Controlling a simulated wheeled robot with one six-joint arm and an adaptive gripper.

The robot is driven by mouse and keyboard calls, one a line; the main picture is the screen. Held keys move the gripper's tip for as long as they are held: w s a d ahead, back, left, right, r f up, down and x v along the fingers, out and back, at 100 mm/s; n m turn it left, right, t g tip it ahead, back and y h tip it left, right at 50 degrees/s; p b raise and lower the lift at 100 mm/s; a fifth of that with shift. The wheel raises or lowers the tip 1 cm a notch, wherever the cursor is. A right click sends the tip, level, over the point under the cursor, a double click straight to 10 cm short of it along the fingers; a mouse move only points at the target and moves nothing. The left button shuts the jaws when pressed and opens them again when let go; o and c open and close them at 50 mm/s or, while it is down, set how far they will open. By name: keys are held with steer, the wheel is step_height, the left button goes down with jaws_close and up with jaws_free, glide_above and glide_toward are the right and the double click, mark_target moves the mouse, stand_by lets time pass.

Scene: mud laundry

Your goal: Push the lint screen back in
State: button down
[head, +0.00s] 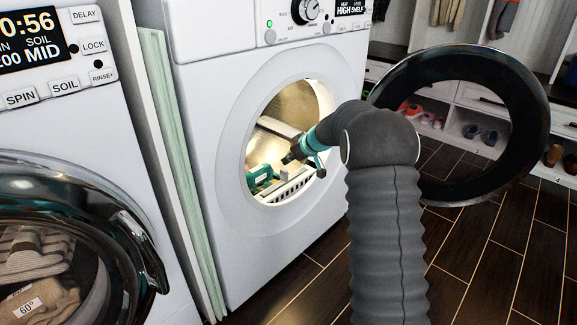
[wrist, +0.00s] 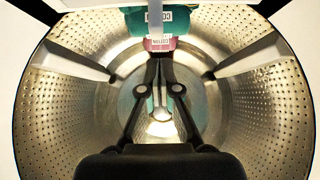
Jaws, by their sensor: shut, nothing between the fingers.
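My gripper (head: 287,158) reaches through the opening, just above and right of the teal part. Its dark fingers (wrist: 159,68) are shut with nothing between them. Whether they touch the screen is hidden.
The dryer's round door (head: 536,125) stands open on the right. A lit perforated drum (wrist: 75,100) surrounds my gripper. A washer (head: 75,120) with laundry behind its glass door stands at left. Shoe shelves (head: 470,135) line the back; dark tiled floor (head: 480,265) is clear.

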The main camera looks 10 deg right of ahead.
steer(key=v, duration=1)
steer(key=s+f+m+g+h, duration=0.1)
steer(key=s+f+m+g, duration=0.25)
steer(key=s+m, duration=0.65)
steer(key=s+a+r+n+h+p, duration=0.1)
steer(key=s+r, duration=0.4)
steer(key=s, duration=0.7)
steer(key=s+a+r+n+t+h+p, duration=0.1)
steer(key=s+r+p, duration=0.3)
steer(key=s, duration=0.8)
steer(key=s+a+r+t+h+p, duration=0.1)
steer(key=s+a+r+h+p, duration=0.1)
steer(key=s+r, duration=0.5)
steer(key=s+p, duration=0.1)
steer(key=s, duration=0.4)
steer(key=shift+a+n, duration=0.2)
steer(key=shift+n, duration=0.2)
